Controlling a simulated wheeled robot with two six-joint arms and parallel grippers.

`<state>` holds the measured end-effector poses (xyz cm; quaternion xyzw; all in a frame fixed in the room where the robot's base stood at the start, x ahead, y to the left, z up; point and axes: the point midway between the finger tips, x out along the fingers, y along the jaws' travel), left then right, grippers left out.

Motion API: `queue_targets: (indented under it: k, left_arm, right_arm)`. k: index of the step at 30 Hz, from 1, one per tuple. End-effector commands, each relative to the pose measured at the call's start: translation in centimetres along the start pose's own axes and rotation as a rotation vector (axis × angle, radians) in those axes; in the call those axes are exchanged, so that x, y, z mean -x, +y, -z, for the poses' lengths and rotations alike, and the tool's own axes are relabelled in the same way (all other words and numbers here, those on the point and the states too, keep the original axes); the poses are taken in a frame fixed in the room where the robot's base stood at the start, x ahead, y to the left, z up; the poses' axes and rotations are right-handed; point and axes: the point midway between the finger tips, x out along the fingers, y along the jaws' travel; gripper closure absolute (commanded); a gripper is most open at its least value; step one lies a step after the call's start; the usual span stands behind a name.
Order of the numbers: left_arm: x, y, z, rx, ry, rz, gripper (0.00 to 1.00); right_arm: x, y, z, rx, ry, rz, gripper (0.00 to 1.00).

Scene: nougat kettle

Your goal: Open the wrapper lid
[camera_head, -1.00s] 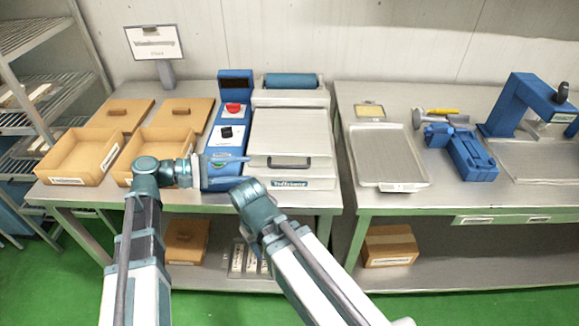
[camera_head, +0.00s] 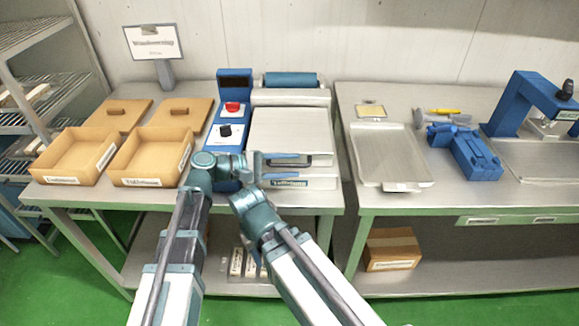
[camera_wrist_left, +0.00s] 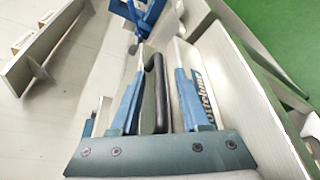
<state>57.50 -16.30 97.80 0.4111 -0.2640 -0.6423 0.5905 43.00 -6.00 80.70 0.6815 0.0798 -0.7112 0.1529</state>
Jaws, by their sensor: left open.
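The wrapper (camera_head: 290,184) stands on the left table, its pale flat lid (camera_head: 290,130) down. A dark bar handle (camera_head: 290,162) is on the lid's front edge. My left gripper (camera_head: 297,168) is open at the lid's front, its blue fingers pointing right. In the left wrist view, the dark handle (camera_wrist_left: 158,95) lies between the two spread fingers of my left gripper (camera_wrist_left: 157,95), with visible gaps beside it. The fingers partly hide the handle in the head view. My right arm comes in from the lower right; its gripper does not show.
A blue control box (camera_head: 229,128) with a red button stands left of the lid. A blue roll (camera_head: 291,80) is behind it. Two cardboard trays (camera_head: 150,182) stand at the left. A metal tray (camera_head: 398,184) lies on the right table, across a gap.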

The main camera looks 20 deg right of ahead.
Motion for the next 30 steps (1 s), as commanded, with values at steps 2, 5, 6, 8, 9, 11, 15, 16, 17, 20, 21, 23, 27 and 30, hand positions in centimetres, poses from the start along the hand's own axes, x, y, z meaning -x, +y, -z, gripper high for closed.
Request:
queue_targets:
  k: [2, 5, 6, 8, 9, 11, 15, 16, 17, 20, 21, 23, 27, 30]
  left_arm:
    - [-0.17, 0.00, 0.01, 0.000, 0.000, 0.000, 0.54]
    - [-0.19, 0.01, 0.00, 0.000, 0.001, 0.000, 0.54]
    - [-0.17, 0.01, 0.00, 0.000, 0.001, 0.000, 0.54]
    - [-0.17, 0.01, 0.00, 0.000, 0.001, 0.000, 0.54]
    - [-0.16, 0.01, 0.00, 0.000, 0.001, 0.000, 0.56]
    - [-0.15, 0.01, 0.00, 0.000, 0.001, 0.000, 0.67]
    - [-0.14, 0.01, 0.00, 0.000, 0.001, 0.000, 0.92]
    - [-0.14, 0.00, 0.00, 0.000, 0.001, 0.000, 0.97]
    - [-0.14, 0.00, 0.00, 0.000, 0.001, 0.000, 1.00]
    - [-0.14, 0.00, 0.00, 0.000, 0.001, 0.000, 1.00]
    - [-0.13, 0.00, 0.00, 0.000, 0.001, 0.000, 1.00]
    - [-0.13, -0.01, 0.01, 0.000, 0.001, 0.000, 1.00]
    - [-0.13, -0.01, 0.00, 0.000, 0.001, 0.000, 1.00]
    - [-0.13, -0.02, 0.00, 0.000, 0.001, 0.001, 1.00]
  right_arm:
    - [-0.04, -0.01, 0.00, 0.000, 0.000, 0.000, 0.54]
    - [-0.03, -0.01, 0.00, 0.000, 0.000, 0.000, 0.54]
    - [-0.02, -0.01, 0.00, 0.000, 0.000, 0.000, 0.54]
    - [-0.02, -0.01, 0.00, 0.000, 0.000, 0.000, 0.54]
    - [-0.02, 0.00, 0.00, 0.000, 0.000, 0.000, 0.54]
    - [-0.02, 0.00, 0.00, 0.000, 0.000, 0.000, 0.54]
    - [-0.02, 0.00, 0.00, 0.000, 0.000, 0.000, 0.54]
    - [-0.02, 0.00, 0.00, 0.000, 0.000, 0.000, 0.54]
    - [-0.02, 0.00, 0.00, 0.000, 0.000, 0.000, 0.54]
    - [-0.02, 0.00, 0.00, 0.000, 0.000, 0.000, 0.54]
    - [-0.02, 0.00, 0.00, 0.000, 0.000, 0.000, 0.54]
    - [-0.02, 0.00, 0.00, 0.000, 0.000, 0.000, 0.54]
    - [-0.03, 0.00, 0.00, 0.000, 0.000, 0.000, 0.54]
    - [-0.03, 0.00, 0.00, 0.000, 0.000, 0.000, 0.54]
